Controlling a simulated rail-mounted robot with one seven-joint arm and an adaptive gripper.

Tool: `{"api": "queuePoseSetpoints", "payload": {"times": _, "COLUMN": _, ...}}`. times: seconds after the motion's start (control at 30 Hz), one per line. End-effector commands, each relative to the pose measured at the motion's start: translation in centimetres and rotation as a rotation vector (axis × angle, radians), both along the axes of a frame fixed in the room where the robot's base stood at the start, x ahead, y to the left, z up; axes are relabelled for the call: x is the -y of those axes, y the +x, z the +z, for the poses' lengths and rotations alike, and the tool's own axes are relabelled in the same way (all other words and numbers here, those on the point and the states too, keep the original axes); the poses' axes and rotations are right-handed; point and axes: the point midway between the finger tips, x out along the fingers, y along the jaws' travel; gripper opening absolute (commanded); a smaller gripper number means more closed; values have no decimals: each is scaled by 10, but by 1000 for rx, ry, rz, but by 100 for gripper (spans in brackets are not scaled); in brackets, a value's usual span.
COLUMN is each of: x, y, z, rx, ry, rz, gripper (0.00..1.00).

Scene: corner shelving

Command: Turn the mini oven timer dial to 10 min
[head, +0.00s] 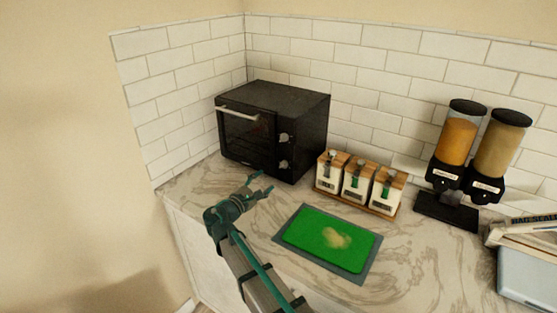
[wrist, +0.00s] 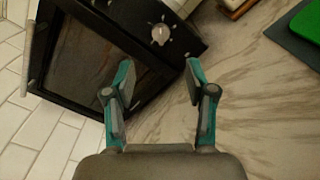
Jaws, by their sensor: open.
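The black mini oven (head: 275,105) stands in the corner of the counter, its glass door shut with a light handle on top. Two light dials sit on the right of its front, an upper one (head: 284,137) and a lower one (head: 283,164). In the wrist view the oven (wrist: 110,62) appears tilted, and one dial (wrist: 160,33) shows with marks around it. I cannot read where its pointer stands. My gripper (head: 262,182) is open and empty, low in front of the oven. In the wrist view its fingertips (wrist: 160,72) are apart and short of that dial.
Three white canisters with wooden lids (head: 357,184) stand on a tray right of the oven. A green mat (head: 310,235) lies in front of them. Two dispensers (head: 478,150) and a bag sealer (head: 520,232) are farther right. White tiled walls close the corner.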

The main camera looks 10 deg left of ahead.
Motion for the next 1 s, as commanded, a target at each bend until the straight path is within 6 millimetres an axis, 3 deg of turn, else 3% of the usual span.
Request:
{"api": "queuePoseSetpoints", "payload": {"times": 0.27, "x": 8, "y": 14, "z": 0, "rx": -16, "ry": -29, "rz": -2, "gripper": 55}}
{"api": "queuePoseSetpoints", "payload": {"times": 0.7, "x": 41, "y": 77, "z": 1, "rx": -17, "ry": -28, "rz": -1, "gripper": 55}}
{"api": "queuePoseSetpoints", "payload": {"times": 1.0, "x": 52, "y": 96, "z": -1, "rx": -16, "ry": -28, "rz": 1, "gripper": 55}}
